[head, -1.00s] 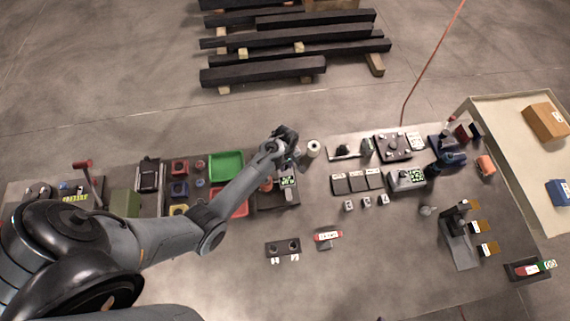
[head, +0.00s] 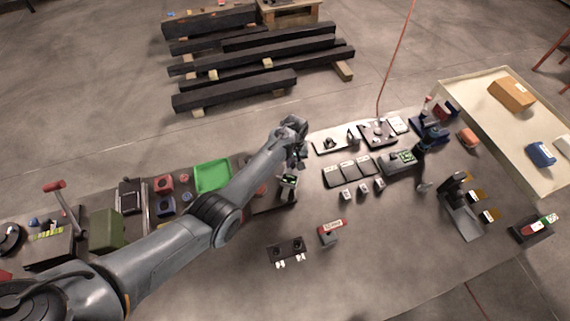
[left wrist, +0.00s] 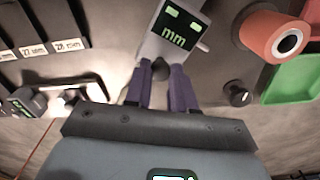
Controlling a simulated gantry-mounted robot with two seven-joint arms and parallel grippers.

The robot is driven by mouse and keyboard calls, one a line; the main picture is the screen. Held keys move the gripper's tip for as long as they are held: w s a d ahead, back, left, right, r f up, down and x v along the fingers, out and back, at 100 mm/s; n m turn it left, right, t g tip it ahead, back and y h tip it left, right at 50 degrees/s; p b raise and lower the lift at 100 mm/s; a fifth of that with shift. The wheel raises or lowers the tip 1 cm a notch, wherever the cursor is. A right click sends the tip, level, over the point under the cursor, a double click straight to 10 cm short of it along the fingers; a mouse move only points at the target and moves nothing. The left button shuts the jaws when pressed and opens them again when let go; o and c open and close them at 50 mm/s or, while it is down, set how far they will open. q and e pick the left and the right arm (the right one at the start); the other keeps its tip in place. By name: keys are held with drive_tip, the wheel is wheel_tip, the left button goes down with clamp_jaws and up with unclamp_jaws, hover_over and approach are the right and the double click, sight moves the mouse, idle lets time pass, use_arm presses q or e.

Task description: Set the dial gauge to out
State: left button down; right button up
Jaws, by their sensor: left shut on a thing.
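The dial gauge (left wrist: 172,30) shows in the left wrist view as a grey body with a lit green display reading "mm". In the head view a small device with a green display, seemingly the same gauge (head: 289,181), is at the middle of the bench, just below my left gripper (head: 298,152). In the left wrist view the purple fingers of my left gripper (left wrist: 160,78) are shut on a dark rounded part at the gauge's near end. The fingers partly hide this part. My right gripper is not in view.
An orange-red ring-shaped part (left wrist: 262,36) and a green tray (left wrist: 293,80) lie right of the gauge in the left wrist view. A black knob (left wrist: 237,94) stands nearer. Dark labelled plates (head: 350,171) lie to the right in the head view.

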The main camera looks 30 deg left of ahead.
use_arm(q)
drive_tip(key=shift+w+d+m, duration=0.2)
drive_tip(key=shift+d+m, duration=1.05)
drive_tip(key=shift+m, duration=0.05)
drive_tip(key=shift+d, duration=0.1)
drive_tip(key=c, duration=0.9)
unclamp_jaws()
drive_tip(key=shift+d, duration=0.1)
drive_tip(key=shift+c, duration=0.2)
drive_tip(key=shift+r, duration=0.1)
drive_tip(key=shift+r+p, duration=0.35)
drive_tip(key=shift+r, duration=0.2)
wheel_tip(320, 180, up, 10)
drive_tip(key=shift+f, duration=0.2)
drive_tip(key=shift+s+f, duration=0.1)
